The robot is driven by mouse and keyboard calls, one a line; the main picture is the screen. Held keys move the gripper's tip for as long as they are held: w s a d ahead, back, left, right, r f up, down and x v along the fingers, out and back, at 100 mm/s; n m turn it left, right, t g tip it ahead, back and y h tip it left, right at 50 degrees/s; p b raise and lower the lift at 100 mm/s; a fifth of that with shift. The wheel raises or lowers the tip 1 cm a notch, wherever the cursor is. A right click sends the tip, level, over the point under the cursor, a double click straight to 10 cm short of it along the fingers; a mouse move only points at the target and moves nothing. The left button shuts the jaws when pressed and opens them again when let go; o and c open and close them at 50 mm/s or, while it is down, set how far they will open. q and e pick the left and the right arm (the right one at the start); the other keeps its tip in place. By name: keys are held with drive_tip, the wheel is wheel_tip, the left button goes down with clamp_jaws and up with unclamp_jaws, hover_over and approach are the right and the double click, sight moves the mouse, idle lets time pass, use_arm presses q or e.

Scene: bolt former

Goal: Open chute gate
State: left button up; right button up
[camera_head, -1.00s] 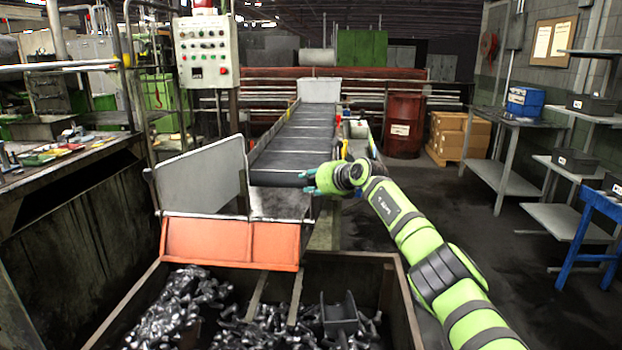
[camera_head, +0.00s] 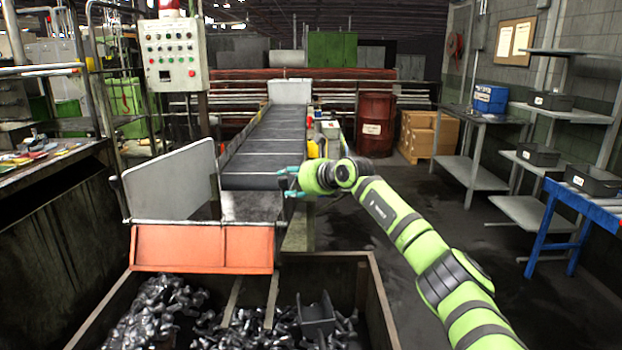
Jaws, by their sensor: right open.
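The chute (camera_head: 252,206) stands at the low end of the conveyor, above the bin. An orange flap (camera_head: 203,248) hangs across its front, and a grey side plate (camera_head: 172,180) stands upright at its left. I cannot tell for sure which of these is the gate. My right gripper (camera_head: 285,182) has its teal fingers open, close to the right side of the conveyor's low end. Its fingers are small here, and I cannot tell whether they touch anything. My left gripper is not in view.
A bin (camera_head: 372,305) of dark metal bolts stands below the chute. The conveyor belt (camera_head: 265,140) runs back from it. A control panel (camera_head: 173,55) stands at the left. A red drum (camera_head: 376,125) and cardboard boxes (camera_head: 430,132) stand behind. Floor at the right is mostly clear.

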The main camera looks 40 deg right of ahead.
drive_tip(key=v, duration=0.8)
drive_tip(key=shift+w, duration=0.1)
